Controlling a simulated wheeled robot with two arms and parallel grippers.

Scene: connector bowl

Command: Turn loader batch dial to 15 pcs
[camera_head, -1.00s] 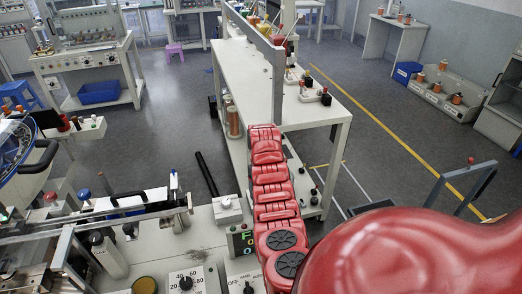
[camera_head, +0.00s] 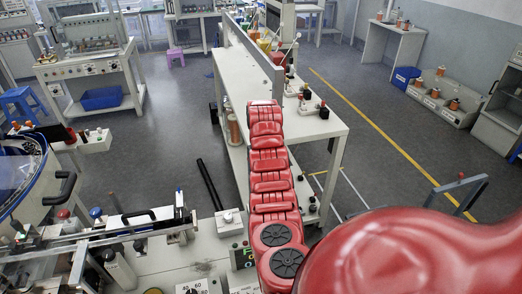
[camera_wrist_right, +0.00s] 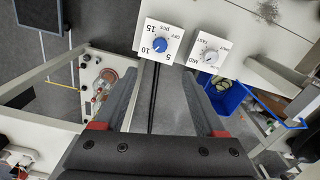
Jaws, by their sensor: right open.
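The batch dial (camera_wrist_right: 160,45) is a blue knob on a white plate marked OFF, 5, 10, 15 and pcs, in the upper middle of the right wrist view. I cannot tell which mark its pointer is at. My right gripper (camera_wrist_right: 163,68) is open and empty. Its two grey fingers stand apart with their tips just below the dial plate, and the knob lies between their lines. I see no contact with the knob. My left gripper is not in view.
A second dial (camera_wrist_right: 210,57), marked MID and FAST, sits close to the right of the batch dial. A blue bin (camera_wrist_right: 225,95) is below it. In the head view, a scale plate (camera_head: 191,287) is cut by the bottom edge. A white table (camera_head: 300,118) stands beyond my red arm.

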